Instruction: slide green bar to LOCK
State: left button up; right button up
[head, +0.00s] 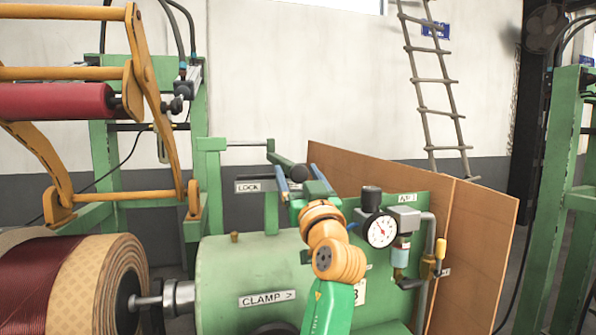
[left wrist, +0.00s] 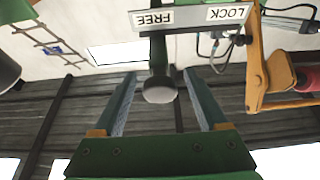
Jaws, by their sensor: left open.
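My left gripper (head: 296,171) reaches over the green machine in the head view, its two blue fingers apart. In the left wrist view the open fingers (left wrist: 160,78) stand on either side of a round grey knob (left wrist: 160,91) on the end of the green bar (left wrist: 158,54). I see a gap on both sides of the knob. The label strip appears upside down there, with FREE (left wrist: 153,18) by the bar and LOCK (left wrist: 228,13) to the right. In the head view the LOCK label (head: 248,187) is left of the gripper, and FREE is hidden. My right gripper is out of view.
A pressure gauge (head: 382,230) and pipes stand right of my left arm, before a brown board (head: 480,235). A wound coil (head: 105,285) and orange arms (head: 150,110) are at the left. A green post (head: 208,165) stands left of the LOCK label.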

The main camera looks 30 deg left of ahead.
pick_arm(q)
jog(key=shift+s+d+r, duration=0.15)
jog(key=shift+s+d, duration=0.05)
jog(key=shift+d, duration=0.1)
jog(key=c, duration=0.6)
grip_shut()
dwell(0.4)
